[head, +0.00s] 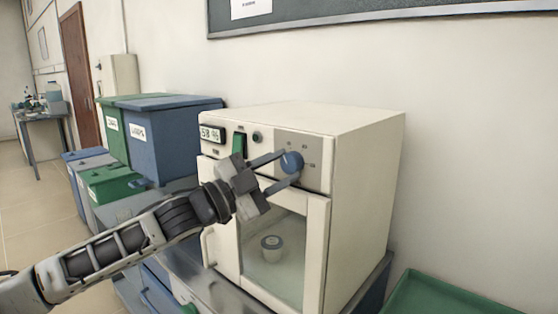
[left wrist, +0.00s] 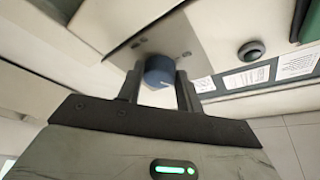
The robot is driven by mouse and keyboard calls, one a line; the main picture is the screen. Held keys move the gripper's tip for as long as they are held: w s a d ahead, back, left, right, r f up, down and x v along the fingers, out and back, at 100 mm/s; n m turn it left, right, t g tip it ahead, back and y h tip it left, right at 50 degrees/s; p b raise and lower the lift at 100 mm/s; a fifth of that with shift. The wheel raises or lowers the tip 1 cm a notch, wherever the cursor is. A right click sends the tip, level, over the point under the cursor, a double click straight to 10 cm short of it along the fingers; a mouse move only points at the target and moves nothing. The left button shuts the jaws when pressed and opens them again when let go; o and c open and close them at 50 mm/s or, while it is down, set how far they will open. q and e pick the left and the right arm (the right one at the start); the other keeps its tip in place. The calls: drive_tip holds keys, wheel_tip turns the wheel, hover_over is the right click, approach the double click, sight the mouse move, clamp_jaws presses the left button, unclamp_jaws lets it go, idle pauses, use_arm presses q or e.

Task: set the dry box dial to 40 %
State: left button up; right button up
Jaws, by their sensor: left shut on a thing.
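The dry box (head: 362,180) is a cream cabinet with a glass door, standing on a dark bench. Its display (head: 211,133) appears to read 50 %, in small digits. The blue dial (head: 291,162) is on the grey panel at the right of its front; it also shows in the left wrist view (left wrist: 159,71). My left gripper (head: 285,166) is shut on the dial, with one finger on each side of it. In the left wrist view a pale pointer mark is on the dial's face. My right gripper is in neither view.
A small round container (head: 272,248) stands inside behind the glass door. A green switch (head: 239,144) and a black knob (head: 257,137) are left of the dial. Blue and green bins (head: 160,135) stand to the left. A green tray (head: 440,295) lies at the lower right.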

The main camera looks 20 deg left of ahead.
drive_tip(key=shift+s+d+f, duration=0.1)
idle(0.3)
use_arm(q)
drive_tip(key=o, duration=1)
drive_tip(key=b+v, duration=1.6)
drive_tip(key=b, duration=0.2)
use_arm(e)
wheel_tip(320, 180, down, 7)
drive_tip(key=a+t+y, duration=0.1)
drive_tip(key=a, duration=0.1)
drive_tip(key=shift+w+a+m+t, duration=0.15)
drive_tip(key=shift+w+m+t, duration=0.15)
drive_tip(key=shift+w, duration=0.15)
